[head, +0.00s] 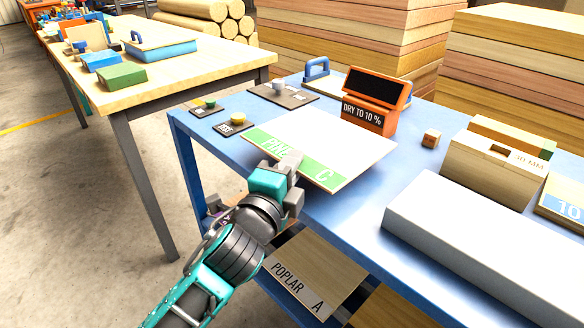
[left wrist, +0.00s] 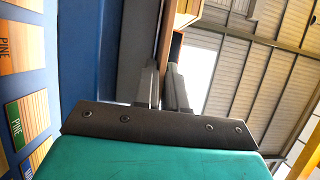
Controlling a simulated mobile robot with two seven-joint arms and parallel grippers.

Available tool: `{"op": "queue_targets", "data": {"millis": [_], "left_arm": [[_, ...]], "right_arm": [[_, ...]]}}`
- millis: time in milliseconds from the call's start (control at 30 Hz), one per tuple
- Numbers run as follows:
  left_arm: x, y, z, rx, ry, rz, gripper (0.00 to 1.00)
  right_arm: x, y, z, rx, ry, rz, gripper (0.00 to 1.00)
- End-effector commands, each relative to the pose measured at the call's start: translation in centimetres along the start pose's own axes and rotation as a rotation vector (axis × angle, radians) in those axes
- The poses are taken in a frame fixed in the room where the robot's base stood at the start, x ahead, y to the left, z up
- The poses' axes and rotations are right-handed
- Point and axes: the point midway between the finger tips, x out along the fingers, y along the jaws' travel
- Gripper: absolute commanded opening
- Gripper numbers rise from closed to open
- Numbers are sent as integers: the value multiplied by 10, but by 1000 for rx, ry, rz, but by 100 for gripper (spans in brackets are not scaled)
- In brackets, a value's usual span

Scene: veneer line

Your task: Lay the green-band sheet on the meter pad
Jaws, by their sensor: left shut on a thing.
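The green-band sheet (head: 332,132) is a pale thin panel. Its green band, marked PINE and C, runs along the edge nearest me. My left gripper (head: 288,178) is shut on that near edge. The sheet is over the blue bench top (head: 370,180), with a dark shadow beside its right edge; I cannot tell the exact gap beneath it. An orange meter (head: 370,100) reading DRY TO 10 % stands behind it. No meter pad is clearly visible; the sheet may hide it. In the left wrist view the fingers (left wrist: 164,88) close on a thin edge. My right gripper is not in view.
Dark plates with knobs (head: 283,94) lie left of the meter. A POPLAR A sheet (head: 315,272) lies on the lower shelf.

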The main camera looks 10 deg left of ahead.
Motion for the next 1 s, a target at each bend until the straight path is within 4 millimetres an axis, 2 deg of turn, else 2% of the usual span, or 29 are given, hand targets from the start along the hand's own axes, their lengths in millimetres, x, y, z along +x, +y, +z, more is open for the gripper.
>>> {"op": "queue_targets", "data": {"millis": [167,200,467,767,867,1000], "left_arm": [[0,2,0,0,1,-1,0],[0,3,0,0,0,0,12],[0,2,0,0,0,0,36],[0,-2,0,1,0,-1,36],[-9,0,0,0,1,2,36],[-33,0,0,-1,1,3,36]], "right_arm": [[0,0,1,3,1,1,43],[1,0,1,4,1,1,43],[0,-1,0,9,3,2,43],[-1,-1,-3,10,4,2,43],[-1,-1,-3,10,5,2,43],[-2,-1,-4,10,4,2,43]]}}
